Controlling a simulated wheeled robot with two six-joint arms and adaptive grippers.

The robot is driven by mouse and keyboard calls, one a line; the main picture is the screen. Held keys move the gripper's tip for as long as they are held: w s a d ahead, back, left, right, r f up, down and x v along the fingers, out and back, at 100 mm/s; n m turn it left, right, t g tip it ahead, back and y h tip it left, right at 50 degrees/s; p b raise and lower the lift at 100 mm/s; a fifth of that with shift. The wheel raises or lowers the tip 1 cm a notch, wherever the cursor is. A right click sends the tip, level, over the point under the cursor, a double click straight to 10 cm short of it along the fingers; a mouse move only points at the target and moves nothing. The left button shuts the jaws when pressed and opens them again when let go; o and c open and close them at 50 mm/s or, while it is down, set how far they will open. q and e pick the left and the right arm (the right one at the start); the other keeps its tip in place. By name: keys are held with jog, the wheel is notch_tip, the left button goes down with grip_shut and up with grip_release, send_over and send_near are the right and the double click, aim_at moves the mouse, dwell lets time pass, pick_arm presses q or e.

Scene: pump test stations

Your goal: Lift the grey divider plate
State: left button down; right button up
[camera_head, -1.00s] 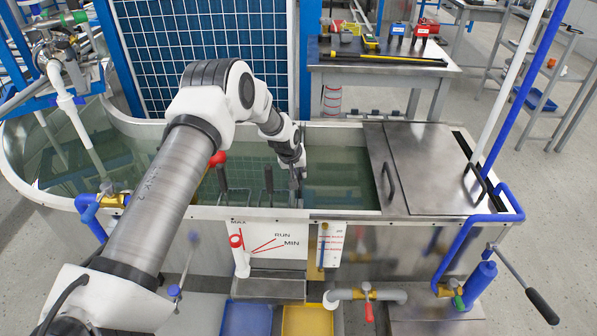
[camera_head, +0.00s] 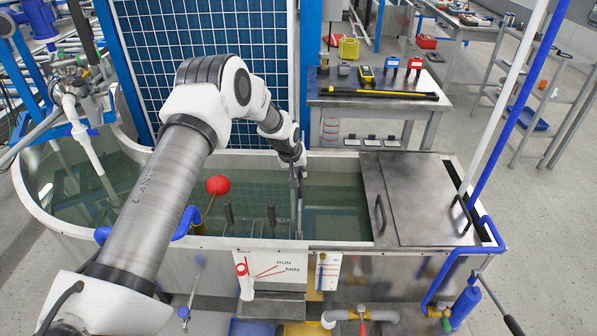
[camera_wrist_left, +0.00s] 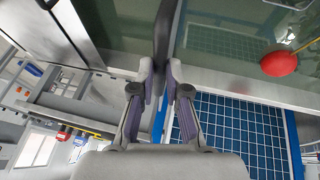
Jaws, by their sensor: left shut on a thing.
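The grey divider plate (camera_head: 299,212) shows nearly edge-on in the water tank (camera_head: 215,243), as a narrow upright strip left of the steel lid. My left gripper (camera_head: 298,175) is above the tank, shut on the plate's upper part. In the left wrist view the plate (camera_wrist_left: 162,40) is a dark band running away from between the two fingers (camera_wrist_left: 161,88). How far its lower edge reaches into the water is not clear. My right gripper is not in view.
A steel lid (camera_head: 425,195) with a handle covers the tank's right part. A red float (camera_head: 218,185) and dark upright handles (camera_head: 271,220) are left of the plate. A blue grid panel (camera_head: 205,75) stands behind. A bench (camera_head: 370,100) is at the back right.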

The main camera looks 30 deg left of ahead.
pick_arm(q)
jog(key=shift+w+r, duration=0.15)
jog(key=shift+r, duration=0.1)
jog(key=c, duration=1.4)
grip_release()
jog(key=shift+o, duration=1.1)
jog(key=shift+s, duration=0.2)
jog(key=v, duration=1.2)
jog(key=shift+a, duration=0.15)
